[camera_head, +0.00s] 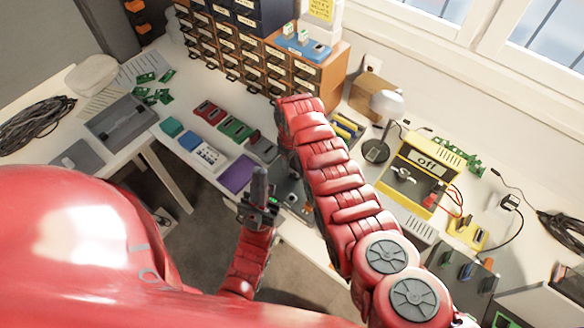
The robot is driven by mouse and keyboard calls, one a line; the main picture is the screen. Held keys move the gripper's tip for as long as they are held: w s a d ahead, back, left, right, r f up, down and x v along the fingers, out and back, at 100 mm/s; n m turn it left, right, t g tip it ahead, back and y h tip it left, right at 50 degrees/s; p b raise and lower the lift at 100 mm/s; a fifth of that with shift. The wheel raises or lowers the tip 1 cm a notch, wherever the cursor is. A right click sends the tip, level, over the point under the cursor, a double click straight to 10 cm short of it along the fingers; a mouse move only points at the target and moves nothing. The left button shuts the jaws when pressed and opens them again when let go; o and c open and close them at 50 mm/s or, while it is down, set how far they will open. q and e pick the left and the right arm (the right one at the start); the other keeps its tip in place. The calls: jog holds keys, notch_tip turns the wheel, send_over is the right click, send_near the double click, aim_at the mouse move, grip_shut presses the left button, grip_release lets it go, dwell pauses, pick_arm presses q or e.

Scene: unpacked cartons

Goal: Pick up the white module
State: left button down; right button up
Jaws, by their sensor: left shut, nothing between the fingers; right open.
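A small white module (208,156) with dark dots on its face lies near the front edge of the desk, left of my grippers. A blue module (190,140) and a purple module (238,174) lie on either side of it. My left gripper (260,180) is shut and empty, pointing up in the picture, right of the purple module. My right arm reaches in from the lower right and bends over. Its gripper (291,190) shows only partly beside that arm, right of the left gripper, and looks empty. Both grippers are apart from the white module.
Red, green and grey modules (236,129) lie behind the white one. A drawer cabinet (240,62) stands at the back. A yellow device marked "off" (415,175) and a lamp (386,104) stand at the right. A grey tray (122,120) and green boards (150,95) are at the left.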

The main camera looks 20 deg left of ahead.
jog(key=shift+f, duration=0.55)
grip_shut()
dwell(1.1)
